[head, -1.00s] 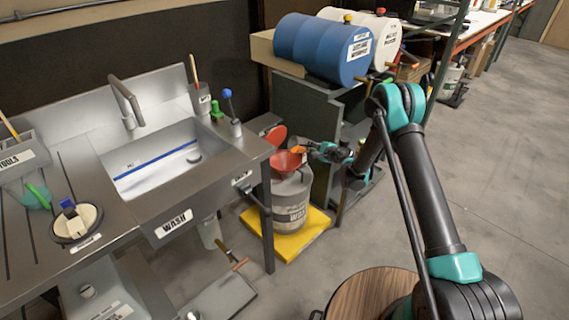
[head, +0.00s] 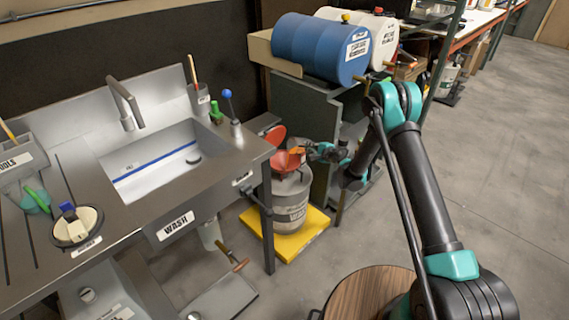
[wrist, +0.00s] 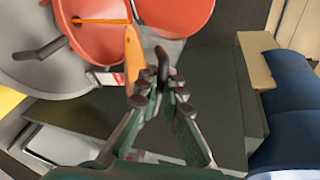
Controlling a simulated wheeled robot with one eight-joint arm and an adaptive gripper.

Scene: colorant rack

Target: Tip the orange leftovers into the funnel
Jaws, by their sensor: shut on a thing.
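The red funnel (head: 287,162) sits on top of the grey waste drum (head: 291,200). In the wrist view the funnel (wrist: 92,48) is at the upper left, with a thin orange streak (wrist: 104,20) inside it. My gripper (head: 312,152) is at the funnel's right side in the head view. In the wrist view my gripper (wrist: 158,90) is shut on an orange vessel (wrist: 133,60), seen nearly edge-on at the funnel's rim and apparently tilted. Its contents are hidden. I cannot tell whether it touches the funnel.
A red round lid (head: 275,135) stands open behind the funnel. The drum stands on a yellow platform (head: 300,238). The steel wash sink (head: 160,165) is to the left. A dark cabinet (head: 310,105) with a blue barrel (head: 318,48) is behind. Open floor lies to the right.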

